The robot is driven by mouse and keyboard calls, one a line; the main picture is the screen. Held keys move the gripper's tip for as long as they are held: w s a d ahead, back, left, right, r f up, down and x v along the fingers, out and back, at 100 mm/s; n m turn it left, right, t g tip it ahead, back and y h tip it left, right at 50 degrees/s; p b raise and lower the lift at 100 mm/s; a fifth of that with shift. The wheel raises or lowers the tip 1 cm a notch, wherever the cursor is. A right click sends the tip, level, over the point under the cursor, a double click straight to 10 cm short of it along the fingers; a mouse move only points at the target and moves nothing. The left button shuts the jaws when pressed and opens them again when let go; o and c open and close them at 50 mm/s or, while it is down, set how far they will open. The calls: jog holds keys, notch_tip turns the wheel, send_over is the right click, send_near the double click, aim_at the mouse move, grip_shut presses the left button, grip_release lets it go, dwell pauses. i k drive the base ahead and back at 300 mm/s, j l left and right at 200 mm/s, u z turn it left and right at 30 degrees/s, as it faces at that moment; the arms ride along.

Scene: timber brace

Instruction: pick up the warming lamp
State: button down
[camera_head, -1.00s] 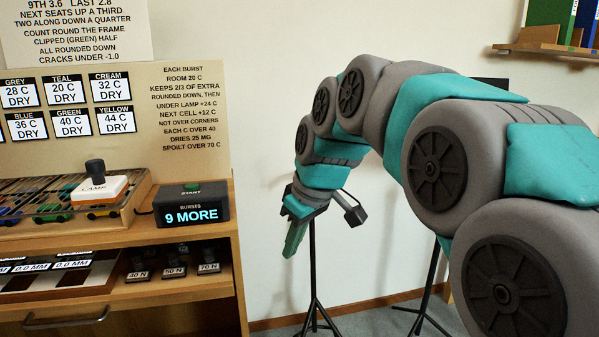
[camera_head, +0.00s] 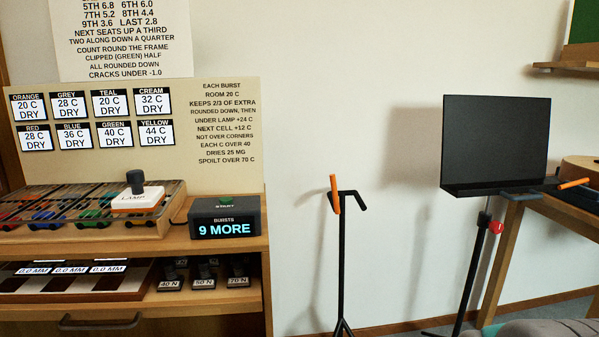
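The warming lamp (camera_head: 138,200) is a white block with a red-orange lower edge, a dark upright knob on top and the word LAMP on its front. It sits on the slatted wooden rack (camera_head: 170,197) at the left, near the rack's right end. Small coloured pieces, among them a green one (camera_head: 88,216) and a blue one (camera_head: 44,217), show under the slats. My gripper is out of view. Only a grey part of my arm shows at the bottom right corner, far from the lamp.
A dark box (camera_head: 225,218) reading 9 MORE, with a green START button, stands right of the rack. A black stand (camera_head: 342,260) with an orange item is right of the bench. A music stand (camera_head: 495,145) stands farther right.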

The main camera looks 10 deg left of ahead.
aim_at(139, 198)
jog(key=u, duration=1.45)
